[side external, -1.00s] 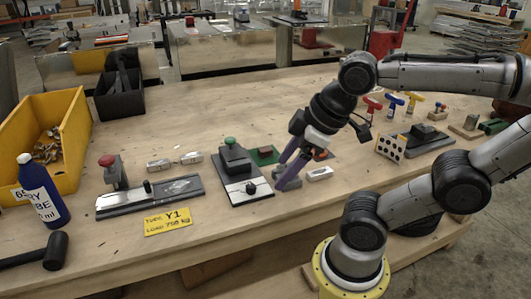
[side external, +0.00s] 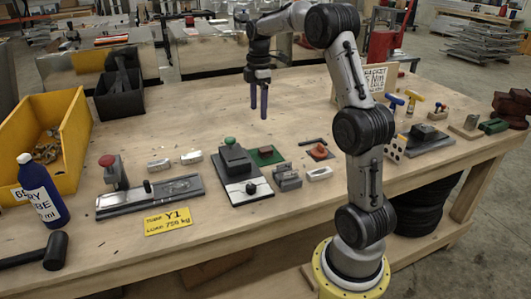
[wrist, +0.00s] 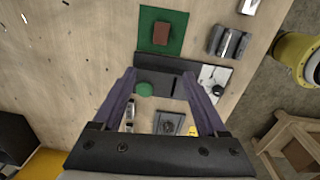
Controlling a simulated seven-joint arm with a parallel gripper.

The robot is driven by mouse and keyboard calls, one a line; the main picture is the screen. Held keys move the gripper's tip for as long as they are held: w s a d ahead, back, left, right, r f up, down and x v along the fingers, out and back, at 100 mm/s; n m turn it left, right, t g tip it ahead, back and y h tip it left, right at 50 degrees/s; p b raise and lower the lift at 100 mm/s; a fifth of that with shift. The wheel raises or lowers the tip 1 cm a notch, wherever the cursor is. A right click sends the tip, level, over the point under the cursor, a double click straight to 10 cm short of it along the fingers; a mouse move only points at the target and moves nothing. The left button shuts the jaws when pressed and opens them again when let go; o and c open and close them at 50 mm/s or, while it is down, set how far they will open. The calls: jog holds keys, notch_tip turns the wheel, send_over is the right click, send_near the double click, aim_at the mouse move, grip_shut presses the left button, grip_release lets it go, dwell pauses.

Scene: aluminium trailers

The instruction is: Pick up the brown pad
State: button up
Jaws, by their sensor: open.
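The brown pad (side external: 265,150) is a small reddish-brown block lying on a green mat (side external: 274,158) near the middle of the bench. In the wrist view the brown pad (wrist: 161,33) lies beyond my fingertips on the green mat (wrist: 174,46). My gripper (side external: 258,112) is raised above the bench, pointing down, with its two purple fingers apart and nothing between them. In the wrist view my gripper (wrist: 158,71) is over the dark fixture with the green knob, and the pad is apart from it.
The dark fixture with a green knob (side external: 230,141) stands left of the mat. Metal blocks (side external: 287,178) and an orange piece (side external: 319,152) are right of it. A yellow bin (side external: 75,135) stands at far left. The bench behind the fixtures is mostly clear.

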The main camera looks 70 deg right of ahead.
notch_tip(320, 180, down, 2)
jog(key=s+d, duration=0.2)
send_over(266, 149)
jog(key=shift+m, duration=0.3)
notch_tip(266, 149, down, 8)
jog(key=shift+a+f, duration=0.15)
jog(key=shift+f, duration=0.1)
jog(key=shift+w+d+f, duration=0.1)
jog(key=shift+d+f, duration=0.05)
jog(key=shift+f, duration=1.2)
jog(key=shift+w+d+f, duration=0.1)
jog(key=shift+f, duration=1.2)
jog(key=shift+c, duration=0.2)
grip_shut()
